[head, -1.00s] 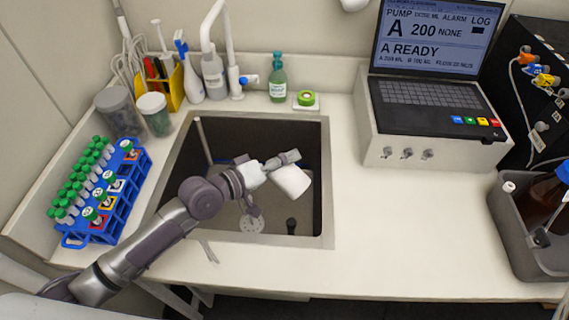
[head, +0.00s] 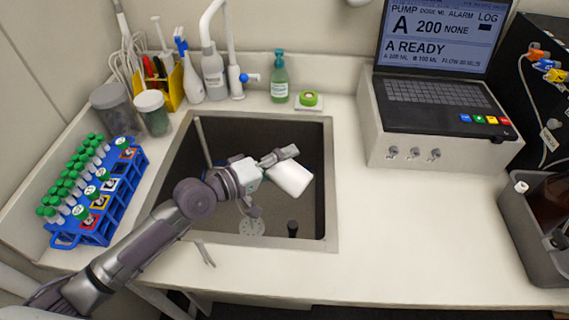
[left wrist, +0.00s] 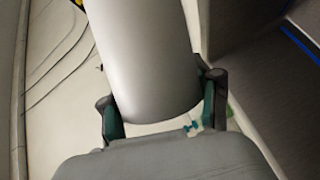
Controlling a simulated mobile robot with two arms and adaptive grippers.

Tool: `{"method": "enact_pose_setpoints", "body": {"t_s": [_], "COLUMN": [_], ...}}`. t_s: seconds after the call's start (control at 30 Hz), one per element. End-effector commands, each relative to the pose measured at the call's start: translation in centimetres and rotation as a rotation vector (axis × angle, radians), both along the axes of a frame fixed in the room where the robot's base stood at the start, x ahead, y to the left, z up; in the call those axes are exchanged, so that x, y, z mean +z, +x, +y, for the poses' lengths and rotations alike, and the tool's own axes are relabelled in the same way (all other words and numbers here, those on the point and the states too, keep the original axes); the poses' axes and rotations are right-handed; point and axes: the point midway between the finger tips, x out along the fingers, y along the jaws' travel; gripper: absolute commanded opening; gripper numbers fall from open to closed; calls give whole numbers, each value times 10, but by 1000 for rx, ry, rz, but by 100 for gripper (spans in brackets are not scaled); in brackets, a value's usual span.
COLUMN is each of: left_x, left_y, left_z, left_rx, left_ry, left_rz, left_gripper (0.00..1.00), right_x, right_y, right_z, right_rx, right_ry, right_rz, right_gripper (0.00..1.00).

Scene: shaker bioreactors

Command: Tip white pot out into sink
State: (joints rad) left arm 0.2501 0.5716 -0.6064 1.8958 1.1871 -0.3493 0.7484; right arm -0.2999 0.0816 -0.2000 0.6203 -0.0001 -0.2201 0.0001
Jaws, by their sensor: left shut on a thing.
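The white pot (head: 290,178) is over the sink (head: 328,165) in the head view, tilted over on its side. My left gripper (head: 275,165) is shut on it and reaches in over the basin from the left. In the left wrist view the pot (left wrist: 145,55) fills the upper middle, between the two fingers of the gripper (left wrist: 160,108). The pot's opening and contents cannot be seen. My right gripper is not in view.
A blue rack (head: 125,193) of green-capped tubes stands left of the sink. Lidded jars, bottles, a green soap bottle (head: 279,80) and the tap (head: 232,50) line the back. A pump unit (head: 440,150) stands at right. The counter right of the sink is clear.

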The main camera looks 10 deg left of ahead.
Motion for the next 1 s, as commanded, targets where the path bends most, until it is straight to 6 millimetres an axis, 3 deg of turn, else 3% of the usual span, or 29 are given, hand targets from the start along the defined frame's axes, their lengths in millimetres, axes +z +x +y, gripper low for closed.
{"method": "enact_pose_setpoints", "body": {"t_s": [1.0], "left_x": [-7], "left_y": [3], "left_z": [5], "left_rx": [0], "left_ry": [-202], "left_rz": [111], "left_gripper": [39], "right_x": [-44], "right_y": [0], "right_z": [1], "right_rx": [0], "right_ry": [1], "right_rz": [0], "right_gripper": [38]}}
